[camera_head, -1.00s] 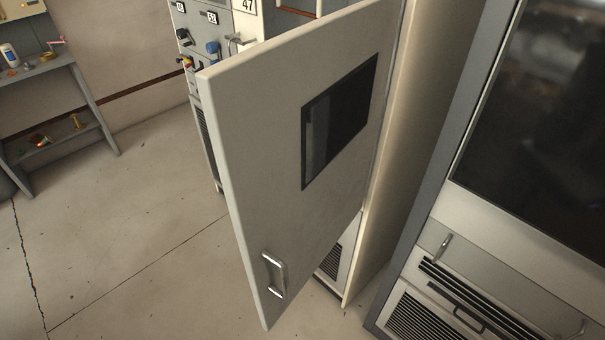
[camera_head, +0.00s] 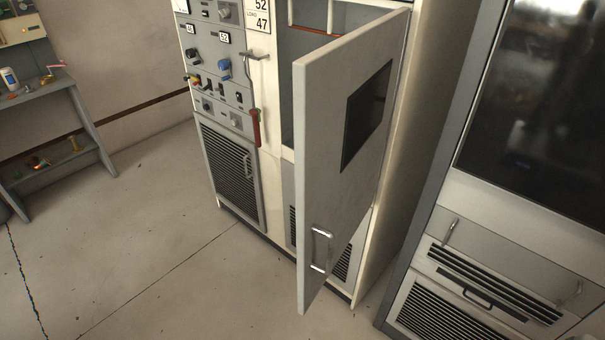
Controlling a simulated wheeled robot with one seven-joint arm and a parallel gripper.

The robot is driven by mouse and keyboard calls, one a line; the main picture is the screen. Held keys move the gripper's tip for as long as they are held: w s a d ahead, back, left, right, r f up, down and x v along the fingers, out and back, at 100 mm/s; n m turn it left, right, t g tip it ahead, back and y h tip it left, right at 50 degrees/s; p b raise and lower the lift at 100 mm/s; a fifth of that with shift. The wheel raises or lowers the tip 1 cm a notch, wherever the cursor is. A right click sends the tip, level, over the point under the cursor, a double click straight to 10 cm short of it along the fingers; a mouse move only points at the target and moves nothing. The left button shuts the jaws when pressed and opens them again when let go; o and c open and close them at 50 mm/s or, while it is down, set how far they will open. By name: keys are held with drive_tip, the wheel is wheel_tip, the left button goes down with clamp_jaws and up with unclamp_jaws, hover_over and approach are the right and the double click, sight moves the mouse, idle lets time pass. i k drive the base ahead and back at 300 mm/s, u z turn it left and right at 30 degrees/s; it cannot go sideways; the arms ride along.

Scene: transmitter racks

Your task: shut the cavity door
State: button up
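The cavity door (camera_head: 325,210) is a pale metal panel with a dark window (camera_head: 368,115) and a silver handle (camera_head: 320,250) low near its free edge. It stands open, swung well out from the cabinet front, and its hinge side is at the right of the cavity. Part of the open cavity (camera_head: 300,85) shows to the left of the door, and the door hides the rest of it. My gripper is not in view, and nothing touches the visible part of the door.
A control panel (camera_head: 215,75) with knobs and a red-gripped lever (camera_head: 255,128) is left of the cavity. A grey cabinet (camera_head: 515,215) with a dark screen stands close at right. A shelf unit (camera_head: 62,90) is far left. The floor (camera_head: 150,250) is clear at front left.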

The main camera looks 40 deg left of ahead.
sight(344, 89)
drive_tip(key=u, duration=1.55)
drive_tip(key=i, duration=0.5)
drive_tip(key=u, duration=0.1)
drive_tip(key=k, duration=0.65)
drive_tip(key=z, duration=0.3)
